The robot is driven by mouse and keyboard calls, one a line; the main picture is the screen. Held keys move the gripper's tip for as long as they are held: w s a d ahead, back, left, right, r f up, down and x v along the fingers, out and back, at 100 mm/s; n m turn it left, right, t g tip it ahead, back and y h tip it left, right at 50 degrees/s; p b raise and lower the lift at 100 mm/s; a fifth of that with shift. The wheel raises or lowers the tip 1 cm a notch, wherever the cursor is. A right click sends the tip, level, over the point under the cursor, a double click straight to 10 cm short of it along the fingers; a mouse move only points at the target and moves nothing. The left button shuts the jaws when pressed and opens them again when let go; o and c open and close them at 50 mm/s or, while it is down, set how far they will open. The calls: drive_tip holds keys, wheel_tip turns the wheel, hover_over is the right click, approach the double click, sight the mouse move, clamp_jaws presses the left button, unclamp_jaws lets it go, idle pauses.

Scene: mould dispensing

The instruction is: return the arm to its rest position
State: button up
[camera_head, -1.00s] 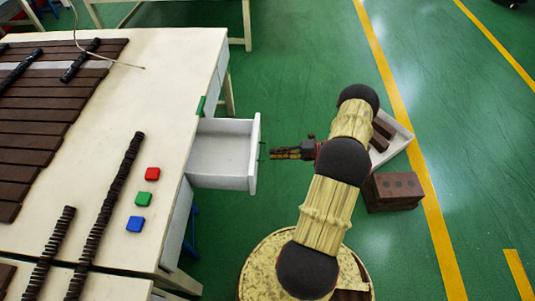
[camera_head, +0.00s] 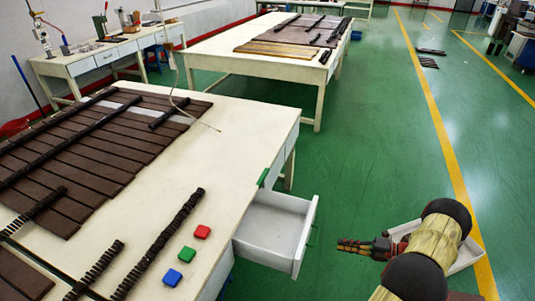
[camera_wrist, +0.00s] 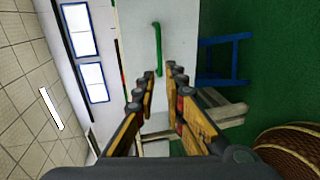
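My arm is at the lower right of the head view, with my gripper (camera_head: 340,246) reaching left toward the open white drawer (camera_head: 275,232). The gripper is beside the drawer front, apart from it. In the wrist view, my gripper's two fingers (camera_wrist: 162,76) stand apart with nothing between them. Behind them is the pale drawer front with its green handle (camera_wrist: 157,48). The handle shows only as a thin strip in the head view.
Green floor is open beyond the drawer.

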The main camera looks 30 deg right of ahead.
drive_tip(key=s+a+f+n+g, duration=0.35)
drive_tip(key=s+a+n, duration=0.3)
drive_tip(key=n, duration=0.45)
drive_tip(key=w+a+r+n+g+h, duration=0.1)
drive_tip(key=a+r+n+g+h, duration=0.15)
drive_tip(key=a+r+n, duration=0.45)
drive_tip(key=a+r+n+g+h, duration=0.2)
drive_tip(key=a+r+n+g, duration=0.2)
drive_tip(key=r+n, duration=0.7)
drive_tip(key=w+a+r+n+g+h, duration=0.1)
drive_tip(key=a+r+n+g+h, duration=0.2)
drive_tip(key=a+r+n, duration=0.5)
drive_tip(key=s+a+r+n+t+h, duration=0.2)
drive_tip(key=a+r+n+t, duration=0.4)
drive_tip(key=a+r, duration=1)
wheel_tip(320, 180, up, 4)
drive_tip(key=n, duration=0.3)
drive_tip(key=shift+s+a, duration=0.35)
drive_tip(key=shift+s, duration=0.05)
